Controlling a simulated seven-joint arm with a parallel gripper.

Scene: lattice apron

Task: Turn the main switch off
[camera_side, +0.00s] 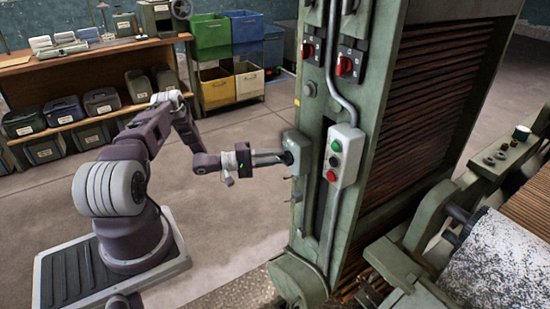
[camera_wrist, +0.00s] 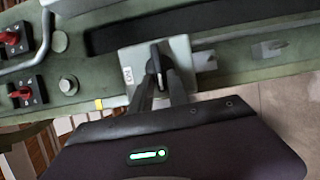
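The main switch is a pale grey box with a dark rotary handle, mounted on the side of the green machine column. In the side view the switch box (camera_side: 297,146) faces my gripper. In the wrist view its plate (camera_wrist: 182,50) shows, with the black handle (camera_wrist: 154,65) roughly upright in the picture. My gripper (camera_side: 283,157) reaches level to the switch. In the wrist view its fingers (camera_wrist: 160,76) stand apart, one on each side of the handle. I cannot tell whether they press on it. The fingertips partly hide the handle's lower part.
Two red rotary switches (camera_side: 345,66) (camera_side: 308,51) sit higher on the column. A push-button box (camera_side: 344,153) with green and red buttons is right of the main switch. Shelves (camera_side: 90,118) and coloured bins (camera_side: 212,38) stand behind. The floor around my arm is clear.

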